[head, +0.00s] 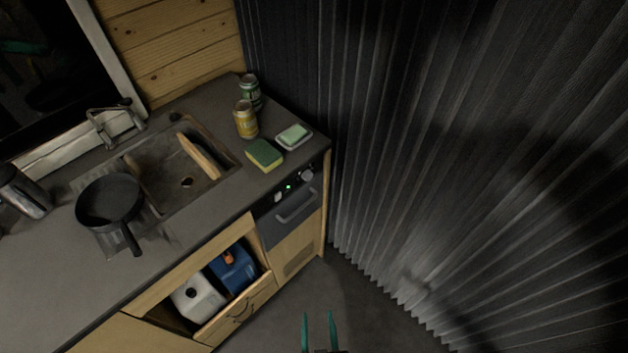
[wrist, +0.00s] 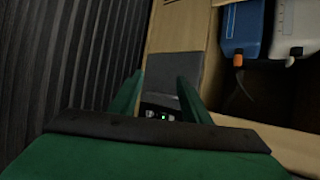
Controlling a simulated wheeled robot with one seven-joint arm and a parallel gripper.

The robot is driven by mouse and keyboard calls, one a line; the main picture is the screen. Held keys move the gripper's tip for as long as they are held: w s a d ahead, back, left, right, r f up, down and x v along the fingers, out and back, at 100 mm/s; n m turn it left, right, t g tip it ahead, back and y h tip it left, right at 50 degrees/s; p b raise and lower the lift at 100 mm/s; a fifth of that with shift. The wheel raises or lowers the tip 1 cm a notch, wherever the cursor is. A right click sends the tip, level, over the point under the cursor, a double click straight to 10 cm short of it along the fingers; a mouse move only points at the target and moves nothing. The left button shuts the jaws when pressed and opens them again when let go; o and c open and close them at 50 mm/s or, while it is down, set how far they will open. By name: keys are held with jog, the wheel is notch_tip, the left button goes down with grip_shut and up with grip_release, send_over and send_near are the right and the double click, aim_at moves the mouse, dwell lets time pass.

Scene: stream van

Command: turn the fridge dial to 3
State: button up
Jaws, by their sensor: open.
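The fridge (head: 290,213) is a dark-fronted unit with a bar handle under the right end of the counter. Its control panel has a lit green light and a small pale round knob, which looks like the dial (head: 306,175); its numbers are too small to read. My gripper (head: 318,318) shows as two teal fingers at the bottom of the head view, apart from the panel. In the wrist view my gripper (wrist: 160,85) is open and empty. The fridge panel with its green light (wrist: 163,117) shows between the fingers, partly hidden by the gripper body.
A sponge (head: 264,155), a soap dish (head: 294,137) and two cans stand on the counter above. A pan (head: 109,202) lies by the sink. An open cubby holds a white jug (head: 197,298) and a blue jug (head: 233,266). A pleated curtain (head: 450,180) hangs close on the right.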

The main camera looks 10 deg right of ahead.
jog(key=w+d+f+n+y, duration=0.1)
jog(key=w+d+f+y, duration=0.1)
jog(key=w+f, duration=0.6)
jog(key=n+t+y, duration=0.2)
jog(key=n+y, duration=0.7)
jog(key=y, duration=0.1)
send_near(310, 177)
jog(key=x, duration=0.8)
jog(key=shift+w+a+f, duration=0.1)
jog(key=shift+f, duration=0.05)
jog(key=c, duration=1)
